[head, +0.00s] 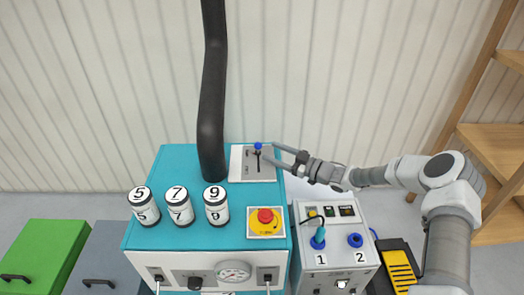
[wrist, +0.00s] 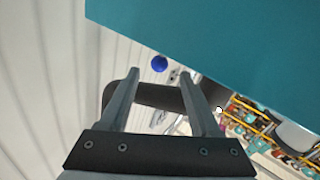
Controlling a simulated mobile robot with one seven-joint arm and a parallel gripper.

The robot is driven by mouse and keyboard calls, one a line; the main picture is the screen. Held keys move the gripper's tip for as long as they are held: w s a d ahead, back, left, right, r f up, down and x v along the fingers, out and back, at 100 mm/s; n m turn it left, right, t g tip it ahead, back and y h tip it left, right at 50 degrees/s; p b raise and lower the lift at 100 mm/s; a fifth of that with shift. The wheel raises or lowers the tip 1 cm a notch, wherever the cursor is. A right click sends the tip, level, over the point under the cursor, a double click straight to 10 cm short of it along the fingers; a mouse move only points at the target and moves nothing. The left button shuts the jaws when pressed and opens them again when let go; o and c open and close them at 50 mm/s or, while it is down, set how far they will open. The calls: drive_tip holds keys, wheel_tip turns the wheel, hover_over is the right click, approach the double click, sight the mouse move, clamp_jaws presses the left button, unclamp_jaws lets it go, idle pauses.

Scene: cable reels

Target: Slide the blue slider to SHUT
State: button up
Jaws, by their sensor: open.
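The blue slider knob (head: 258,146) stands on a dark stem over a light grey plate (head: 237,172) at the back right of the teal cabinet top. The plate's lettering is too small to read, so I cannot tell which end is SHUT. My gripper (head: 268,152) reaches in from the right, with its fingers apart and its tips close to the knob. In the wrist view the knob (wrist: 159,63) appears just beyond and between the open fingertips (wrist: 160,74). I see no clear contact with it.
A thick black pipe (head: 211,95) rises left of the plate. Three numbered canisters (head: 179,208) and a red emergency button (head: 265,216) stand farther forward. A white box (head: 338,262) with blue sockets is at the right. A teal surface (wrist: 230,40) fills the wrist view's upper right.

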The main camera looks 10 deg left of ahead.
sight(258, 148)
drive_tip(key=b+x, duration=0.1)
drive_tip(key=x, duration=0.4)
drive_tip(key=shift+w+a, duration=0.1)
clamp_jaws()
idle(1.3)
